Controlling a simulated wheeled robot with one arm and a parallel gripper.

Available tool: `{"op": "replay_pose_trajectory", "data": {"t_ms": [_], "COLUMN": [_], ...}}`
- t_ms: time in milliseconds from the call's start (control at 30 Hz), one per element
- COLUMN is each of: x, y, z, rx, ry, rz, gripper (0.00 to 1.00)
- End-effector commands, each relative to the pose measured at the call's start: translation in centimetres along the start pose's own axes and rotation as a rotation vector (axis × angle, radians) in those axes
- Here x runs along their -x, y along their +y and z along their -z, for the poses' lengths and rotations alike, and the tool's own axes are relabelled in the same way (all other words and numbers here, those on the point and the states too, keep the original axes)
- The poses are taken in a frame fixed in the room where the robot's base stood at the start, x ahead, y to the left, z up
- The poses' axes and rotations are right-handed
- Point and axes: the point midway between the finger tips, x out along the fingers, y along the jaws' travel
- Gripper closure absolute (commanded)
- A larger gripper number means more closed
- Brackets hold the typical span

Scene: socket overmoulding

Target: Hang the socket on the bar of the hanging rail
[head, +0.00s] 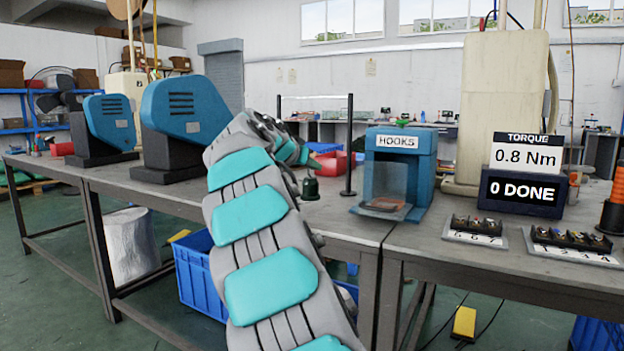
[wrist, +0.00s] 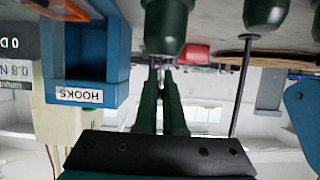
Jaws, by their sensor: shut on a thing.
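My gripper (head: 304,158) is above the middle of the bench in the head view. In the wrist view my gripper (wrist: 160,72) has its two dark green fingers close together on the socket (wrist: 166,32). The socket is a dark green, rounded cylinder; in the head view the socket (head: 310,189) hangs just below the fingers. The part between the fingers is hard to make out. The hanging rail (head: 349,150) has thin black posts and a thin top bar (head: 318,96), behind and above my gripper. A thin post (wrist: 242,85) shows in the wrist view.
A blue HOOKS box (head: 424,180) stands right of the rail; it shows in the wrist view (wrist: 110,60). Two blue machines (head: 185,110) stand at left. Torque displays (head: 522,193) and terminal blocks (head: 473,232) are at right. More green rounded parts (wrist: 265,14) show in the wrist view.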

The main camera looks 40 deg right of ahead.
Motion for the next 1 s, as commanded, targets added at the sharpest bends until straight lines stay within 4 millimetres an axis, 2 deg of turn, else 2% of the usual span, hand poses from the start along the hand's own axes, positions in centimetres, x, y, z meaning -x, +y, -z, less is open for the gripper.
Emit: {"op": "replay_pose_trajectory", "data": {"t_ms": [233,533,933,1000], "x": [-0.6,-1.8,-1.9,-1.9], "y": [-0.3,-0.3,-0.3,-0.3], "z": [-0.4,-3.2,-3.7,-3.5], "rx": [0.001,0.001,0.0,0.0], "ry": [-0.001,-0.002,-0.001,-0.001], "rz": [-0.001,-0.001,0.0,0.0], "gripper": [1.0,1.0,1.0,0.88]}}
